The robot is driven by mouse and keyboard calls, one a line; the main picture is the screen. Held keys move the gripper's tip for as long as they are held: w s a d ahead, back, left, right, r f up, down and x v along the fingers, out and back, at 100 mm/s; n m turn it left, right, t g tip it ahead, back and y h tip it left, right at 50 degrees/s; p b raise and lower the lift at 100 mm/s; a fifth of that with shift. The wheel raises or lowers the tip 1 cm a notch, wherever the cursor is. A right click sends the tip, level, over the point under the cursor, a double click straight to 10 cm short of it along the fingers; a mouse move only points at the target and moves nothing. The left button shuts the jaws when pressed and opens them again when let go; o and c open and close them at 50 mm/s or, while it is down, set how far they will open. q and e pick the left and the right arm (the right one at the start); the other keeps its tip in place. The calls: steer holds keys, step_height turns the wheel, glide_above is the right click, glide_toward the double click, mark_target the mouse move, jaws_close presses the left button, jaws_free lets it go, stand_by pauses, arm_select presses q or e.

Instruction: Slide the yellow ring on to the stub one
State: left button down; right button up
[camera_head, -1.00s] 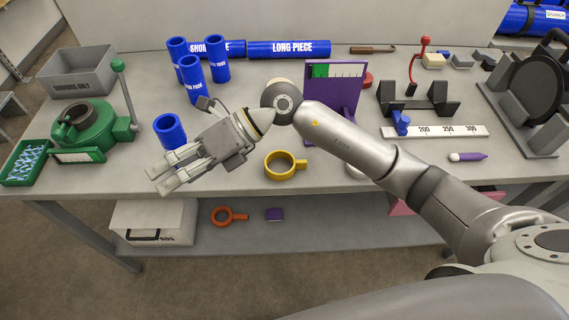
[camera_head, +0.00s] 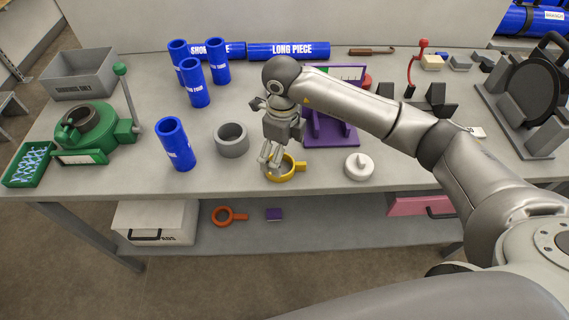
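The yellow ring (camera_head: 290,174) lies on the table near its front edge, its short handle pointing right. My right gripper (camera_head: 270,160) points down over the ring's left and rear side and hides part of it. Its fingers look close together, but whether they grip the ring wall is too small to tell. A blue stub (camera_head: 176,147) stands upright to the left, apart from the ring; its white label is hard to read. Several more upright blue stubs, one of them here (camera_head: 194,84), stand farther back. My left gripper is not in view.
A grey ring (camera_head: 231,141) sits between the front stub and my gripper. A white lidded disc (camera_head: 359,167) and a purple stand (camera_head: 330,130) are to the right. A green clamp (camera_head: 90,130) stands at left. The front table strip left of the gripper is clear.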

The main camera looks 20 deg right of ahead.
mark_target(283, 171)
step_height(283, 171, down, 4)
steer(key=shift+s+p, duration=0.1)
steer(key=shift+p, duration=1.1)
steer(key=shift+f, duration=0.65)
steer(key=c, duration=0.9)
